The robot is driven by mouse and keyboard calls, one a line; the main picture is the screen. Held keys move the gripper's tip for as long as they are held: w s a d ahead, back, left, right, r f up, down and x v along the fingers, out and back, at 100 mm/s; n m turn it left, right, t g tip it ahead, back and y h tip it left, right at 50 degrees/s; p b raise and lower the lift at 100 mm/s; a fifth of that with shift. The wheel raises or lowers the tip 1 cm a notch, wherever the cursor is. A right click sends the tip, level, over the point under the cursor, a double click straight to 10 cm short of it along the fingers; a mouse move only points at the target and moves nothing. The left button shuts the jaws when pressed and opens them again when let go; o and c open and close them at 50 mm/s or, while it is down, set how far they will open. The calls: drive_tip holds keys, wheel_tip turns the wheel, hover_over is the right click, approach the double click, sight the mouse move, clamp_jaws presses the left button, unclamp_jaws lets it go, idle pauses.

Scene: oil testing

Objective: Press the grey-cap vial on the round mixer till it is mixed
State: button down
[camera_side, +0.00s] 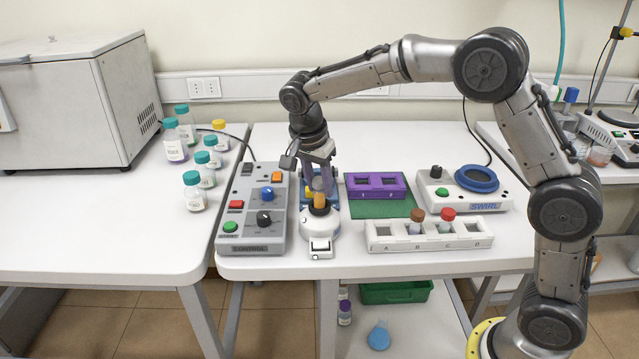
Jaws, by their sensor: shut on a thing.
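My gripper (319,180) points down over the left part of the middle table and is shut on the grey-cap vial. The vial (319,199) holds amber-orange contents and is upright. Its cap is mostly hidden between my fingers. The vial's lower end is at the dark cup on top of the small white round mixer (320,226). I cannot tell from this view how hard it presses there, or whether the contents are evenly mixed.
A grey control box (252,238) stands close left of the mixer. A white rack (388,241) with brown-cap and red-cap vials is to the right, a purple rack (396,187) behind it. The SWIRL device (436,196) stands further right. Teal-cap bottles stand on the left table.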

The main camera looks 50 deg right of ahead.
idle(0.4)
drive_tip(key=shift+r, duration=3.5)
